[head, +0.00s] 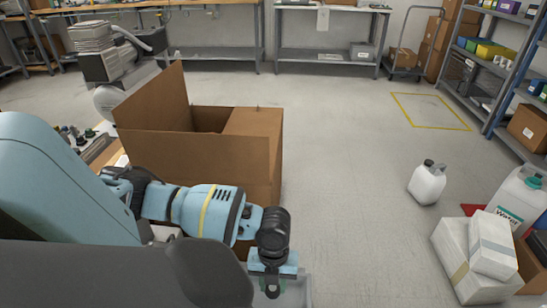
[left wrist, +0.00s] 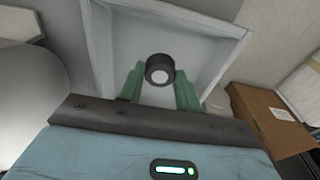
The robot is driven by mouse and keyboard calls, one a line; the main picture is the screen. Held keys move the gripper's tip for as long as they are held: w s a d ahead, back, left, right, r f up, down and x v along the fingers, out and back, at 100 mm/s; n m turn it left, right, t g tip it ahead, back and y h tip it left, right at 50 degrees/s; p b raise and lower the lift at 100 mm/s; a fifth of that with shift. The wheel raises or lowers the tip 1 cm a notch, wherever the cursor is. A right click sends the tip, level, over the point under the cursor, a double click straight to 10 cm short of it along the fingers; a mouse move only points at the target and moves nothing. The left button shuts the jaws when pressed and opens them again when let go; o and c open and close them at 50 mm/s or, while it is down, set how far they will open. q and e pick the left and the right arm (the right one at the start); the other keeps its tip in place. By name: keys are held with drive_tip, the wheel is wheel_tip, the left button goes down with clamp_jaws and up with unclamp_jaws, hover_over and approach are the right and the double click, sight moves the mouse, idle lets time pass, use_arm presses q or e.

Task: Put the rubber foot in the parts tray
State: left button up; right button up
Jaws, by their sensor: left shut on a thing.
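My left gripper (head: 271,284) points down at the bottom of the head view. In the left wrist view the green fingers of the left gripper (left wrist: 160,88) are shut on the rubber foot (left wrist: 160,66), a short dark cylinder with a pale round centre. The parts tray (left wrist: 112,38), light grey with raised walls, lies behind the foot in that view, and the foot shows inside its outline. How high the foot is above the tray floor I cannot tell. A grey corner of the tray (head: 301,291) shows beside the gripper in the head view. My right gripper is not in view.
An open cardboard box (head: 210,148) stands beyond my left arm. A white jug (head: 427,183) and white packages (head: 474,256) are on the floor at the right. A brown carton (left wrist: 270,120) shows in the left wrist view. The middle floor is clear.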

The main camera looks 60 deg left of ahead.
sight(273, 290)
use_arm(q)
drive_tip(key=shift+f+b, duration=0.85)
drive_tip(key=shift+f, duration=1)
drive_tip(key=shift+r, duration=0.1)
drive_tip(key=o, duration=1)
